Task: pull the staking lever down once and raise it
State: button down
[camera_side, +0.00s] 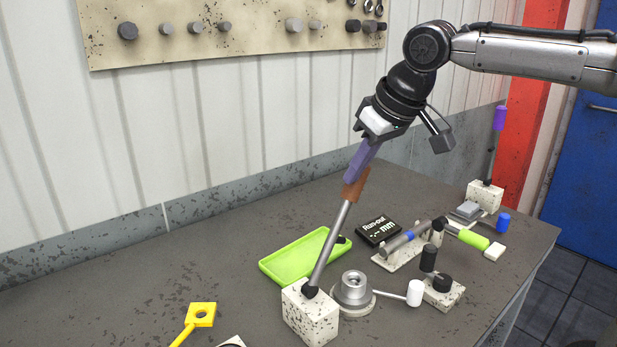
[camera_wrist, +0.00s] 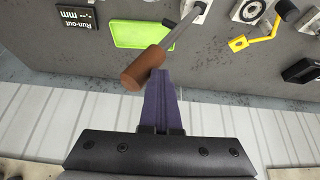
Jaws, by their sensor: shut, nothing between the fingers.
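A lever with a brown handle (camera_side: 354,186) and a grey rod (camera_side: 330,243) rises from a speckled white block (camera_side: 312,318) at the front of the bench. It is raised, leaning up and to the right. My gripper (camera_side: 353,176) has purple fingers, shut with nothing between them. Their tips are at the upper end of the brown handle, touching or very close to it. In the wrist view the fingertips (camera_wrist: 160,74) are just beside the brown handle (camera_wrist: 145,69). A second lever with a purple handle (camera_side: 499,118) stands upright at the far right; I cannot tell from labels which is the staking lever.
A green tray (camera_side: 292,270) lies behind the block. A round metal fixture (camera_side: 353,290) with a white-knobbed handle (camera_side: 414,293) stands right of it. A black run-out display (camera_side: 377,231) and a shaft on a stand (camera_side: 408,240) are farther right. A yellow tool (camera_side: 200,315) lies at left.

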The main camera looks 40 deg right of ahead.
jog(key=d+f+m+t+y, duration=0.1)
jog(key=d+f+m+y, duration=0.2)
jog(key=d+f+y, duration=0.8)
jog(key=shift+d+f+m, duration=0.3)
jog(key=shift+d+f, duration=2)
jog(key=shift+f, duration=1.9)
jog(key=shift+f, duration=0.1)
